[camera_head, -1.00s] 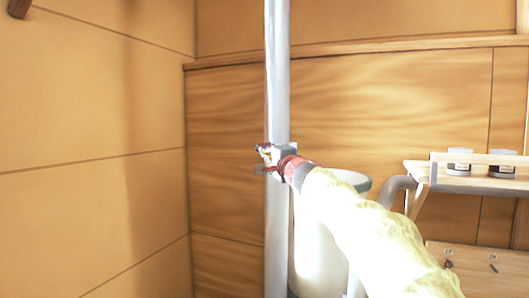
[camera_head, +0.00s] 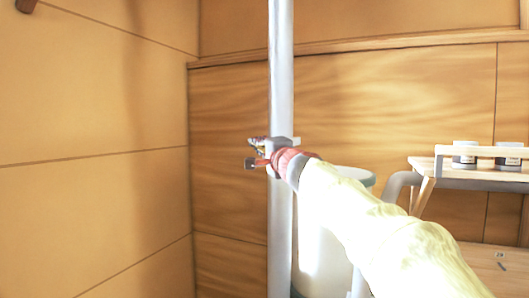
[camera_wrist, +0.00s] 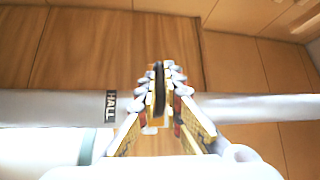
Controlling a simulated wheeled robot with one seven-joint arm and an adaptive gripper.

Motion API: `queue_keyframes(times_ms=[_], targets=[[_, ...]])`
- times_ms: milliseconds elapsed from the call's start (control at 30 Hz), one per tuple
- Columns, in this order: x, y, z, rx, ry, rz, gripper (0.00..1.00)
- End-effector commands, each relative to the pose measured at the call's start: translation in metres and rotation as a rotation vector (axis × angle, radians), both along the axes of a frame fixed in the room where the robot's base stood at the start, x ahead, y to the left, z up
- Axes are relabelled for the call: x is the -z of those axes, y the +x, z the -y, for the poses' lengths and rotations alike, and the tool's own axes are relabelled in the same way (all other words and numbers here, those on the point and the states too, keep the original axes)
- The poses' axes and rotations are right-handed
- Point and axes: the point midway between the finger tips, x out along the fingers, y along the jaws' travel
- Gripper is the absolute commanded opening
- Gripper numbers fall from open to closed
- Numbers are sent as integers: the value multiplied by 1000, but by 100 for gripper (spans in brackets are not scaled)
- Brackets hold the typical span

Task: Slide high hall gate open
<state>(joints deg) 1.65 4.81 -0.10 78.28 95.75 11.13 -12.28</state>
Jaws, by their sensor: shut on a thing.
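A tall pale pipe (camera_head: 280,80) stands upright in the head view, with a small grey gate body (camera_head: 284,143) around it at mid height. In the wrist view the same pipe (camera_wrist: 60,108) runs across and bears a dark label (camera_wrist: 110,107) reading HALL. My gripper (camera_head: 262,153) is at the gate, on the pipe's left side. In the wrist view my gripper (camera_wrist: 160,72) has its fingers closed on a narrow dark upright piece (camera_wrist: 158,92), which looks like the gate's slide handle. The fingers hide most of the gate, so how far it stands open cannot be told.
A white drum with a grey-green rim (camera_head: 355,174) stands right behind the pipe. A wooden shelf (camera_head: 470,177) with two small jars (camera_head: 464,154) is at the right, near a grey bent pipe (camera_head: 397,187). Wood-panelled walls stand behind and left; the space left of the pipe is clear.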

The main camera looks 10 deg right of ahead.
Motion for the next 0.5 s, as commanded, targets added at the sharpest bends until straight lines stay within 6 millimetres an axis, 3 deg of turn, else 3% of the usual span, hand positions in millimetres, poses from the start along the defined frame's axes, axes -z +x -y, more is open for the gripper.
queue_keyframes(times_ms=[333,367,500], targets=[[4,-3,-4,-2,-3,-6,0],[4,-3,-4,-2,-3,-6,8],[3,-3,-4,-2,-2,-5,16]])
